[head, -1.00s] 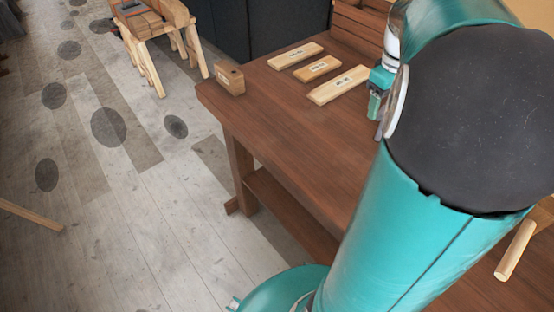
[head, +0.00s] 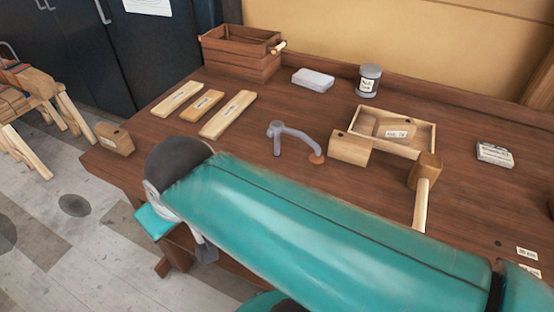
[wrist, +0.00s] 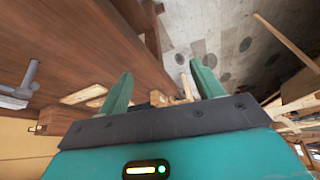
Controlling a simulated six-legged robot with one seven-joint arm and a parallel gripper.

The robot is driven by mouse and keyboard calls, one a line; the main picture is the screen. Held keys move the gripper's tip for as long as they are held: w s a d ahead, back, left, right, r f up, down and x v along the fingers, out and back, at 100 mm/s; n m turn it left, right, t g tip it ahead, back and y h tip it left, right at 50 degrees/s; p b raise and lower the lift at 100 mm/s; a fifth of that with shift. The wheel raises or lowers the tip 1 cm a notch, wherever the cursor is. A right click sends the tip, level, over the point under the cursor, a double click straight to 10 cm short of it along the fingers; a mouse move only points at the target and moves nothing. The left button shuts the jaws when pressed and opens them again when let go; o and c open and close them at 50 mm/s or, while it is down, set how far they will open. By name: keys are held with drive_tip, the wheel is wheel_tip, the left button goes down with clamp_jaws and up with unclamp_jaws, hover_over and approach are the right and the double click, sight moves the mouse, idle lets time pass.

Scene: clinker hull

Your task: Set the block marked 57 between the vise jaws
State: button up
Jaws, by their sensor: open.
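My gripper (wrist: 160,70) is open in the wrist view, with nothing held between its two green fingers. Several wooden blocks could be the one marked 57, but I cannot read their labels. One block (head: 115,139) stands on the bench's near left corner. One block (head: 350,147) stands mid-bench against the tray's front left. A labelled block (head: 395,128) lies inside the shallow wooden tray (head: 434,138). In the wrist view a small block (wrist: 158,98) shows beyond the fingers, apart from them. I cannot make out the vise jaws; my arm hides the bench's front.
A grey holdfast (head: 293,138), a mallet (head: 425,172), a can (head: 369,80), a white box (head: 313,79) and a crate (head: 243,62) stand on the bench. A sawhorse (head: 40,115) stands on the floor at left.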

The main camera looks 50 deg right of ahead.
drive_tip(key=w+d+r+m+g+h, duration=0.1)
drive_tip(key=w+d+r+m, duration=0.15)
drive_tip(key=d+m, duration=0.3)
drive_tip(key=w+d+r+m+g, duration=0.1)
drive_tip(key=w+d+m, duration=0.25)
drive_tip(key=d, duration=0.35)
drive_tip(key=m+y, duration=0.2)
drive_tip(key=m, duration=2.3)
hover_over(353, 138)
drive_tip(key=s+d, duration=0.1)
drive_tip(key=s, duration=0.4)
wheel_tip(353, 138, down, 4)
drive_tip(key=shift+t, duration=0.4)
drive_tip(key=x, duration=0.8)
drive_tip(key=shift+w+d+f, duration=0.1)
drive_tip(key=shift+w+f, duration=0.05)
drive_tip(key=shift+n, duration=0.3)
drive_tip(key=shift+x, duration=2.75)
drive_tip(key=c, duration=1.4)
